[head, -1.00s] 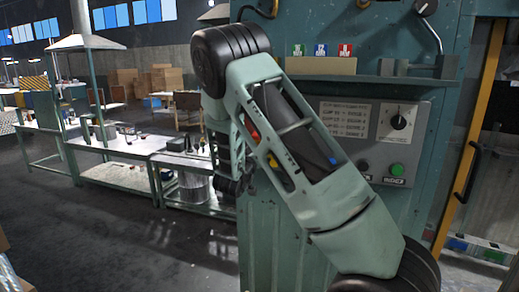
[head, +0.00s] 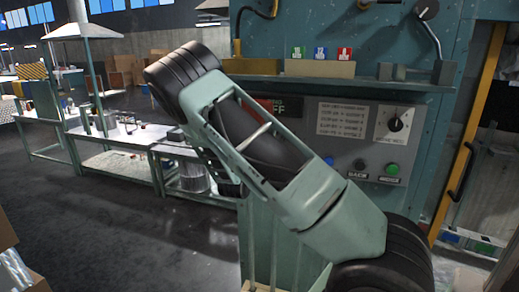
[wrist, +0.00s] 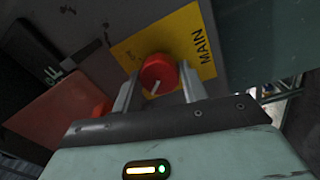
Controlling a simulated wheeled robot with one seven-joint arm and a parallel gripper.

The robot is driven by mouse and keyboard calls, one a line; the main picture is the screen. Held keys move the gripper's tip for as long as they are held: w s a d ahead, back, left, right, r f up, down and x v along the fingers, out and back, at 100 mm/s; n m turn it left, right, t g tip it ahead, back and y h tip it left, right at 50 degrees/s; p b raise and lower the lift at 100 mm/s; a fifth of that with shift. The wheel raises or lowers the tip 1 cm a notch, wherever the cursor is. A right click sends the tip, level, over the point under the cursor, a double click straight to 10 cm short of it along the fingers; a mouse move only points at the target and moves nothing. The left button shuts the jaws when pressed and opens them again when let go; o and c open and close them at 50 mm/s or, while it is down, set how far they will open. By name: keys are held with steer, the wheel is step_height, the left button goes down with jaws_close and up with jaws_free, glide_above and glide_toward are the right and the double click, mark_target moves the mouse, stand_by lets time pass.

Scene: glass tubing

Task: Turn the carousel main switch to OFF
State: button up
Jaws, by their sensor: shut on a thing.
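The main switch is a red round knob (wrist: 157,69) with a white pointer line, on a yellow plate (wrist: 185,32) marked MAIN in the wrist view. My gripper (wrist: 159,76) has one finger on each side of the knob and is shut on it. The pointer line slants towards the lower left in this view. In the head view my arm hides the switch and my gripper.
In the head view, a grey control panel (head: 347,145) has a black selector dial (head: 395,125) and a green button (head: 392,170). A shelf (head: 400,84) juts out above. Workbenches (head: 110,140) stand left.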

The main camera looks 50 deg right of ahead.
steer(key=shift+n, duration=0.7)
steer(key=o, duration=1)
steer(key=b+v, duration=0.5)
steer(key=v, duration=1.2)
steer(key=shift+a, duration=0.2)
steer(key=shift+s+f, duration=0.15)
